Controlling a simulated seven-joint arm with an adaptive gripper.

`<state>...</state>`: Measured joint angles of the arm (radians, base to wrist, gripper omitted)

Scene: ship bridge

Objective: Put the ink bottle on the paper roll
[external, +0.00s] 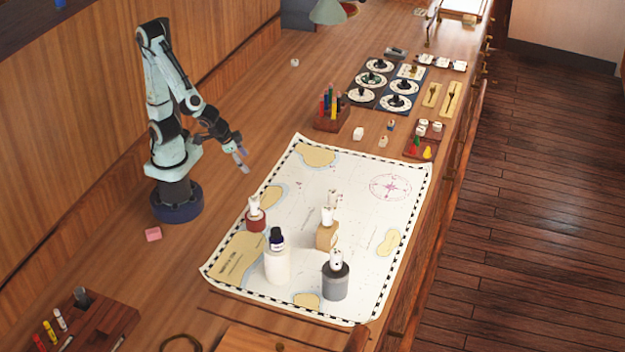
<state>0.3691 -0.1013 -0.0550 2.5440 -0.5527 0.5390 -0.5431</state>
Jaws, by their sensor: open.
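A white upright cylinder that looks like the paper roll (277,268) stands on the chart near its front left. A small dark blue bottle with a pale label, which looks like the ink bottle (277,240), sits upright on top of it. My gripper (243,163) is open and empty. It hangs beyond the chart's upper left edge, well behind and apart from the bottle and roll. The fingers are small in this view.
The chart (360,220) also holds a red stand (256,221), a wooden block (326,238) and a grey cylinder (335,284), each with white pieces on top. A pen holder (331,120) stands behind the chart. A pink block (153,234) lies near my base.

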